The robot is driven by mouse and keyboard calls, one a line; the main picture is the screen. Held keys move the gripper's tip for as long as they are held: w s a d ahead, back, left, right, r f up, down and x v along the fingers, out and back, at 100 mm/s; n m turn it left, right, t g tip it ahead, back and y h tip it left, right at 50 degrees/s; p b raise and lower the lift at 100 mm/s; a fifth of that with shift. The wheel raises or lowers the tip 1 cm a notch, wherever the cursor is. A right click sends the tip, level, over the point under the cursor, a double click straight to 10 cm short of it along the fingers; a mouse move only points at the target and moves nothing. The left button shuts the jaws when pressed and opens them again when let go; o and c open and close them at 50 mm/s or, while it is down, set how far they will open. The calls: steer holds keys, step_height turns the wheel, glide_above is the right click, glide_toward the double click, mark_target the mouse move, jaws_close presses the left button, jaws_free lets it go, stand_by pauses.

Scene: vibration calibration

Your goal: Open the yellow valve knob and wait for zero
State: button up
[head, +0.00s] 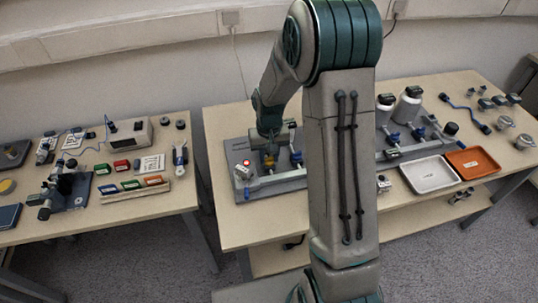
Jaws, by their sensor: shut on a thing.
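The yellow valve knob (269,161) is on a pipe assembly on the grey base plate (232,152) at the left of the right-hand table. My gripper (269,147) reaches down from above and is shut on the yellow knob. The gripper and arm partly cover the knob, so its turn angle cannot be read. A small round device with a red face (246,162) stands just left of the knob; no reading on it can be made out.
My arm hides the plate's middle. White bottles (407,107), a white tray (430,174) and an orange tray (473,162) stand to the right. A second table at left holds a microscope-like device (65,185) and coloured boxes (121,167). A floor gap separates the tables.

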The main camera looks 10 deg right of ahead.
mark_target(269, 158)
steer(key=m+b, duration=0.1)
steer(key=m, duration=0.3)
steer(key=shift+m, duration=0.3)
steer(key=m, duration=0.4)
steer(key=m+p, duration=0.1)
steer(key=m, duration=0.4)
steer(key=shift+r, duration=0.1)
steer(key=shift+m+p, duration=1.1)
steer(key=shift+m, duration=0.8)
steer(key=o, duration=1)
step_height(269, 158, up, 14)
steer(key=shift+f+p, duration=0.15)
steer(key=shift+p, duration=0.3)
